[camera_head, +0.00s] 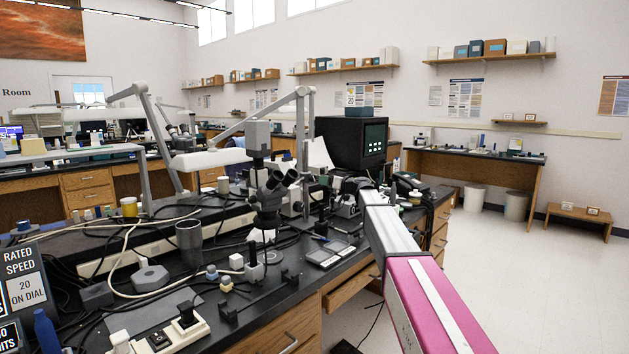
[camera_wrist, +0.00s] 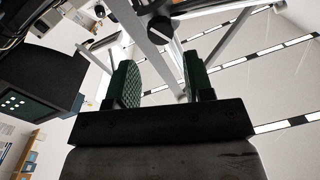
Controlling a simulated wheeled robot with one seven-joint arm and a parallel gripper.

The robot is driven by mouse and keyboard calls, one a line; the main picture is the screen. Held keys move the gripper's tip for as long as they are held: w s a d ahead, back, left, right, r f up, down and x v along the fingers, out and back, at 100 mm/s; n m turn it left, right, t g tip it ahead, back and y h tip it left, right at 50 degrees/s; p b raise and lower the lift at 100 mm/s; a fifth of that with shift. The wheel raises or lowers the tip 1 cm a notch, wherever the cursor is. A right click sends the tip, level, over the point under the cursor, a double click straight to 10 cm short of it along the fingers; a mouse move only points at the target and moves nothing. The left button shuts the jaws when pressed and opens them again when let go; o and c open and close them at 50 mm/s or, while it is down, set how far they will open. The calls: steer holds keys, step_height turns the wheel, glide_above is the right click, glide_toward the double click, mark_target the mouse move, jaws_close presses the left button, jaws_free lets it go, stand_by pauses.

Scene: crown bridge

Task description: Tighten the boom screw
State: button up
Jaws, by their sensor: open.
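In the wrist view my gripper (camera_wrist: 158,60) is open, its two green padded fingers standing apart with nothing held between them. A dark round knob with a pale slotted face, which looks like the boom screw (camera_wrist: 186,29), shows just beyond the fingertips, apart from them. Pale metal boom bars (camera_wrist: 157,62) run behind and between the fingers. In the head view the grey jointed boom (camera_head: 303,110) rises behind the microscope (camera_head: 268,190) on the black bench. My pink and grey arm reaches in from the lower right; its gripper cannot be made out clearly there, and neither can the screw.
A black box-shaped device (camera_head: 350,142) with lit dots stands behind my arm, and also at left in the wrist view (camera_wrist: 40,85). Cables, a grey cup (camera_head: 189,243) and a power strip (camera_head: 160,336) crowd the bench (camera_head: 300,290). Open floor (camera_head: 500,290) lies at right.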

mark_target(314, 178)
steer(key=x, duration=0.7)
steer(key=c, duration=0.6)
